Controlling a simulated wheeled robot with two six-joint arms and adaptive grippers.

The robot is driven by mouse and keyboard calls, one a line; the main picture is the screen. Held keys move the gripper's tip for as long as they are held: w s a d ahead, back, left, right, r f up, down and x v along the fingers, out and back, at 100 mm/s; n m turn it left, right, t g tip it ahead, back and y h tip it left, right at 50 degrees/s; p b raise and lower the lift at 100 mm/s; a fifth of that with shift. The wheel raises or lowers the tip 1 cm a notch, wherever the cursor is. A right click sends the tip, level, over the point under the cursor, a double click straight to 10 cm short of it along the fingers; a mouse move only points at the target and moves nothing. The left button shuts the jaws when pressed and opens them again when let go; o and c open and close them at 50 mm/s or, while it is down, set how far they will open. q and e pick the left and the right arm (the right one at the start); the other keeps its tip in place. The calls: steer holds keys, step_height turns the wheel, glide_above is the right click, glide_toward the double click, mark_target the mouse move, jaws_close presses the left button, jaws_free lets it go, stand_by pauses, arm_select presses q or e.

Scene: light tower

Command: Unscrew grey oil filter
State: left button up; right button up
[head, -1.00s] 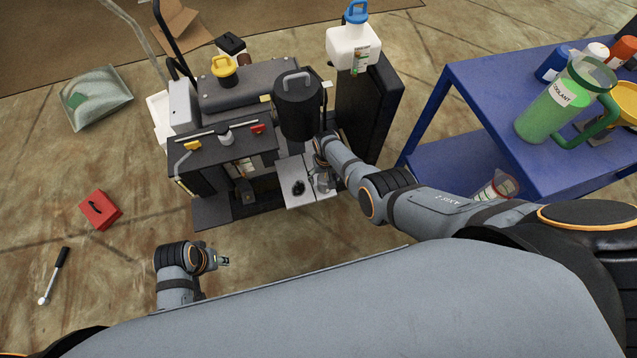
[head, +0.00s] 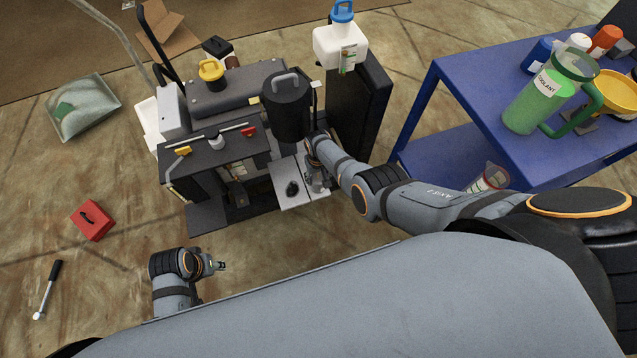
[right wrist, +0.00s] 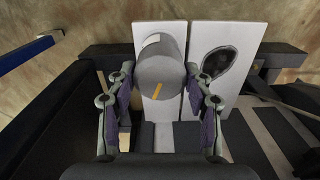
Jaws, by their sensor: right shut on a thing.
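In the head view the right gripper (head: 316,180) is low at the front of the machine, beside a white plate (head: 287,198); the filter is mostly hidden there by the gripper. My left gripper (head: 220,266) is over the floor at the lower left, away from the machine; it is too small to tell whether it is open.
The dark machine (head: 225,150) carries a black canister (head: 286,108) and a yellow-capped part (head: 211,72). A white jug (head: 341,47) stands behind. A blue cart (head: 470,90) holds a coolant jug (head: 535,105) at right. A red box (head: 93,220) and a ratchet (head: 48,290) lie on the floor.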

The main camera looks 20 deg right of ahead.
steer(key=n, duration=0.4)
steer(key=n, duration=0.2)
steer(key=shift+r+n, duration=0.1)
steer(key=shift+n, duration=0.2)
steer(key=n, duration=0.3)
steer(key=shift+n, duration=0.8)
steer(key=n, duration=0.3)
steer(key=shift+n, duration=0.3)
